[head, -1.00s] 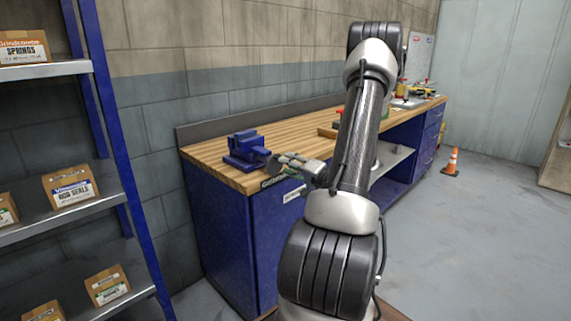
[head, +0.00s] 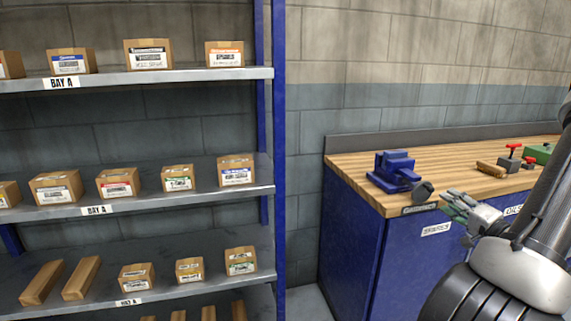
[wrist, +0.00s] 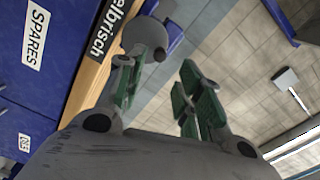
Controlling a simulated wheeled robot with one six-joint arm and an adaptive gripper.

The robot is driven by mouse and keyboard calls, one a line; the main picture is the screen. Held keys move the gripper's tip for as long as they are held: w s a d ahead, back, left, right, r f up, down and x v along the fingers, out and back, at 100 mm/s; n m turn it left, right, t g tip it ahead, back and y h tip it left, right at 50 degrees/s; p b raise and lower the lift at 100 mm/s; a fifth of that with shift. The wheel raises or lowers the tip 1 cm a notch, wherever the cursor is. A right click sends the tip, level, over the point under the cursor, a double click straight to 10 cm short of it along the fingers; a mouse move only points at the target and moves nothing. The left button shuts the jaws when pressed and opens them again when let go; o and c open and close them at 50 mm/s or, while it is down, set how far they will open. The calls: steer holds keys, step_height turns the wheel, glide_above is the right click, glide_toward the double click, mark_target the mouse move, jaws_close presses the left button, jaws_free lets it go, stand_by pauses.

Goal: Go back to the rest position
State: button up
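My gripper (head: 455,203) shows at the lower right of the head view, just off the front edge of the workbench. A grey rounded piece (head: 423,191) sits at the bench edge just left of the fingertips, beside the blue vise (head: 394,171). It also shows near the left finger in the wrist view (wrist: 140,36); I cannot tell whether they touch.
The wooden workbench (head: 350,168) with blue cabinets stands at the right, with red-handled tools (head: 510,157) farther along it. A blue-framed shelf rack (head: 278,150) with several boxes fills the left.

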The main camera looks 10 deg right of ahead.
steer(key=s+a+f+m+g+y, duration=0.3)
steer(key=s+a+f+g+y, duration=0.25)
steer(key=a, duration=0.45)
steer(key=s+a+r+n+g+y, duration=0.1)
steer(key=s+a+r+n+g, duration=0.3)
steer(key=s+a+g, duration=0.55)
steer(key=s+d+r+n+g+h, duration=0.2)
steer(key=s+r+n+g+h, duration=0.1)
steer(key=s+r+n+h, duration=0.4)
steer(key=w+a+r+n+t+h, duration=0.1)
steer(key=w+a+r+n+t, duration=0.2)
steer(key=r, duration=0.6)
steer(key=a+n+t, duration=0.1)
steer(key=a+n, duration=0.1)
steer(key=a, duration=0.1)
steer(key=shift+w+a, duration=0.25)
steer(key=shift+a, duration=0.1)
steer(key=shift+d+r, duration=0.1)
